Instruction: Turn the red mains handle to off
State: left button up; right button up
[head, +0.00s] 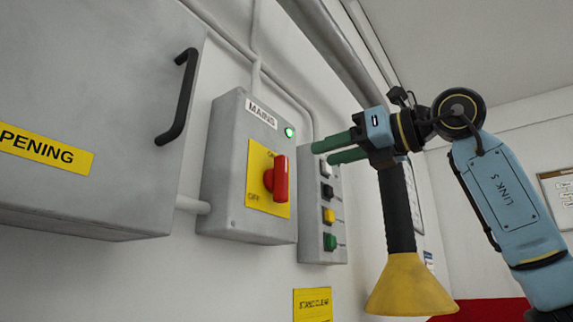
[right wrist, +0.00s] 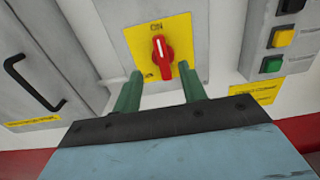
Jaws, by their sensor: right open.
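The red mains handle (head: 280,179) stands upright on a yellow plate (head: 255,160) on the grey mains box (head: 224,150). In the right wrist view the handle (right wrist: 162,53) points up toward the ON mark, tilted slightly. OFF is marked at the plate's lower left. A green lamp (head: 289,132) glows at the box's upper right. My right gripper (head: 323,152) is open and empty, to the right of the handle and apart from it. In the right wrist view its green fingers (right wrist: 161,76) lie either side below the handle. My left gripper is not in view.
A push-button box (head: 330,222) adjoins the mains box on the right. A grey cabinet (head: 80,100) with a black pull handle (head: 178,97) stands left. Pipes run along the wall.

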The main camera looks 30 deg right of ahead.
aim_at(286, 166)
jog(key=p+x, duration=0.1)
jog(key=x, duration=0.7)
jog(key=shift+w+a, duration=0.1)
jog(key=shift+w, duration=0.1)
jog(key=shift+w+a+p, duration=0.1)
jog(key=shift+w+p, duration=0.2)
jog(key=shift+w, duration=0.05)
jog(key=shift+w+a, duration=0.1)
jog(key=shift+w, duration=0.2)
jog(key=shift+c, duration=0.4)
grip_shut()
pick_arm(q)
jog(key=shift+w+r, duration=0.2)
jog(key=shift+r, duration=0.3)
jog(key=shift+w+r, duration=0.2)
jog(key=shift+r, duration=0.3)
